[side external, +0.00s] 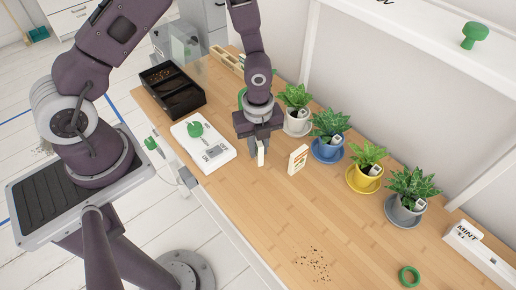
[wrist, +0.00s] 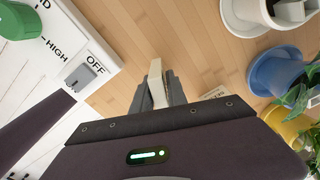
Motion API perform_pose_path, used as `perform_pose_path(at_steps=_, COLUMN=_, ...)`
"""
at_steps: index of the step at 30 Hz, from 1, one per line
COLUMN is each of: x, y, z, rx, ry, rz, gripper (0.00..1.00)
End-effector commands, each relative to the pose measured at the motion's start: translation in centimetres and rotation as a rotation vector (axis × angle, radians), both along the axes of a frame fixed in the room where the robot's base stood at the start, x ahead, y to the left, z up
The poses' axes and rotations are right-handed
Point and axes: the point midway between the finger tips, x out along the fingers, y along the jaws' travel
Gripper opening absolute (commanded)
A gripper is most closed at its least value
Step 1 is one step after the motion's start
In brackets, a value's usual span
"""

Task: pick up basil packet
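My gripper (side external: 258,153) points down over the desk, left of the standing packet. Its grey fingers (wrist: 158,90) are closed on a thin cream thing (wrist: 157,82), which looks like a packet seen edge-on. It also shows pale in the side view (side external: 261,151). Its face and label are hidden, so I cannot tell if it is basil. Its lower edge is at or close to the desk top; I cannot tell if it touches. Another packet (side external: 298,159), cream with a coloured print, stands upright to the right; the wrist view shows only a sliver of it (wrist: 215,92).
Several potted plants stand on saucers behind, including a white pot (side external: 297,124), blue pot (side external: 327,150) and yellow pot (side external: 365,180). A white panel (side external: 203,145) and black tray (side external: 172,91) lie left. A green ring (side external: 409,276) and crumbs (side external: 315,264) are near the front; wood between is clear.

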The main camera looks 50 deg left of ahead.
Motion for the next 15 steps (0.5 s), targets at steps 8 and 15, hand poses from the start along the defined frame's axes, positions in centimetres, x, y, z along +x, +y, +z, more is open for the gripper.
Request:
perform_pose_path(at_steps=8, x=0.0, y=0.0, z=0.0, rx=0.000, ry=0.000, rz=0.000, gripper=0.00)
perform_pose_path(at_steps=15, x=0.1, y=0.0, z=1.6, rx=-0.002, ry=-0.004, rz=0.002, gripper=0.00)
